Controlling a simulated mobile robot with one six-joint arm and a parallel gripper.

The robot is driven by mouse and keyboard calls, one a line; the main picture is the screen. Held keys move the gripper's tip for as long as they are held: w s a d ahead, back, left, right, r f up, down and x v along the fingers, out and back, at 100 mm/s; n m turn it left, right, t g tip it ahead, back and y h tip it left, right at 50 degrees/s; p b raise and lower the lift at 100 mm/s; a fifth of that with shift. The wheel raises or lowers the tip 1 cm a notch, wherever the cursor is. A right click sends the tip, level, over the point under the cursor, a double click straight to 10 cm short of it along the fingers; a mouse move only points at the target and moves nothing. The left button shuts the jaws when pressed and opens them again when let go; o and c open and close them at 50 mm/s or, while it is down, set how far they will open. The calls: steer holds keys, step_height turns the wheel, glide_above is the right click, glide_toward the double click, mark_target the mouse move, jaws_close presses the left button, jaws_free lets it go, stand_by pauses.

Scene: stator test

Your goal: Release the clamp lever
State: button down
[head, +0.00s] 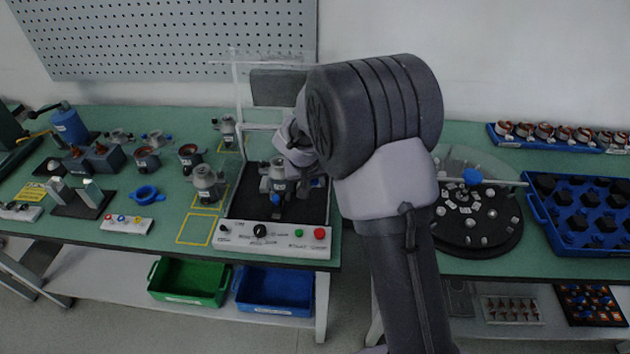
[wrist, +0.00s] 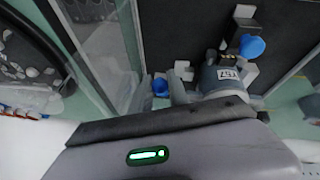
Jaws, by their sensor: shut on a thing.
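The test fixture stands on a black plate (head: 240,192) behind the white control panel. A grey stator housing (head: 278,172) sits in it, and also shows in the wrist view (wrist: 222,76) with a white label. A clamp lever with a blue tip (wrist: 160,87) is beside the housing, right in front of my gripper (wrist: 165,98). Another blue knob (wrist: 252,46) is on the far side of the housing. My gripper reaches down to the fixture and is shut on the clamp lever; its fingers are mostly hidden in both views.
A clear panel and frame post (head: 238,95) stand close beside the fixture. The control panel (head: 270,238) has a black knob, a green and a red button. More housings (head: 207,182) stand left. A round turntable (head: 480,225) and blue tray (head: 590,245) are right.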

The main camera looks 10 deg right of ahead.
steer(key=r+p, duration=0.1)
steer(key=p, duration=0.3)
steer(key=shift+w+r+g, duration=0.1)
steer(key=shift+r+g, duration=0.2)
steer(key=p, duration=0.3)
steer(key=shift+w+d+r+g, duration=0.1)
steer(key=shift+r+g, duration=0.15)
steer(key=shift+g, duration=0.05)
steer(key=p, duration=0.4)
steer(key=shift+w+r+g+y, duration=0.1)
steer(key=shift+w+g+y, duration=0.2)
steer(key=shift+g, duration=0.1)
steer(key=shift+w+d+g+p, duration=0.15)
steer(key=shift+g+p, duration=0.15)
steer(key=shift+p, duration=0.8)
steer(key=shift+f, duration=0.35)
steer(key=c, duration=1.5)
jaws_free()
steer(key=shift+c, duration=0.2)
